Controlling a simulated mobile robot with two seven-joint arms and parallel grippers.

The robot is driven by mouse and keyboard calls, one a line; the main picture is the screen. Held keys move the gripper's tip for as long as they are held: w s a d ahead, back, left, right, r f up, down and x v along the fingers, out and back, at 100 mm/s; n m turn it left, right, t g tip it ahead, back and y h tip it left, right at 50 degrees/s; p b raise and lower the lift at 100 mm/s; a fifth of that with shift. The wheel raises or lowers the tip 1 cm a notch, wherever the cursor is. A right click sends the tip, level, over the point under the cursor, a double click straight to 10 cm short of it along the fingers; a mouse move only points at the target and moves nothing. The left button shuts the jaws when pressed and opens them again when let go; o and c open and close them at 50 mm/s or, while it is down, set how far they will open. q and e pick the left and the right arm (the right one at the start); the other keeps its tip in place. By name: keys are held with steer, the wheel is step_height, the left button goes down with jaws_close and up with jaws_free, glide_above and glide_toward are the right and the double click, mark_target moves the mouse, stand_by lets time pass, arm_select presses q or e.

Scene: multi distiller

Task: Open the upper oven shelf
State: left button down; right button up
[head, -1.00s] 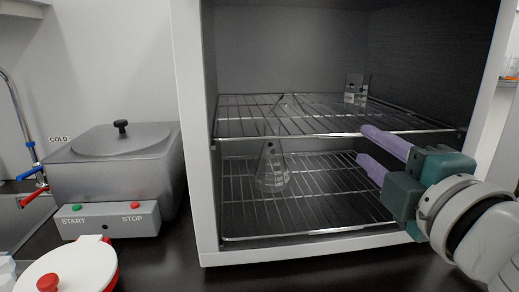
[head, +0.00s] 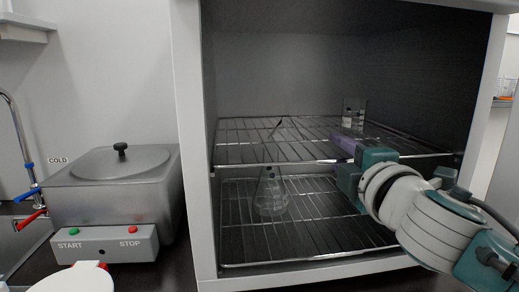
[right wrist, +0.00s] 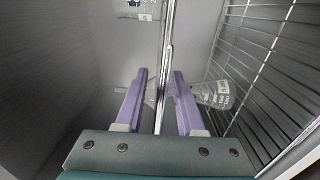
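The upper oven shelf (head: 240,143) is a wire rack inside the open white-framed oven (head: 205,240), with a bright front bar. My right gripper (head: 345,155) reaches in from the right at the front bar, right of its middle. In the right wrist view, the purple fingers (right wrist: 158,105) are spread on either side of the bar (right wrist: 165,60), with visible gaps. The gripper is open around it. In the head view the lower finger is mostly hidden. My left gripper is not in view.
A small glass beaker (head: 353,117) stands at the upper shelf's back right. A clear conical flask (head: 270,195) is on the lower wire shelf (head: 315,212). A grey lidded bath (head: 115,190) with START and STOP buttons stands left of the oven.

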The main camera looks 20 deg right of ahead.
jaws_close()
stand_by(1.3)
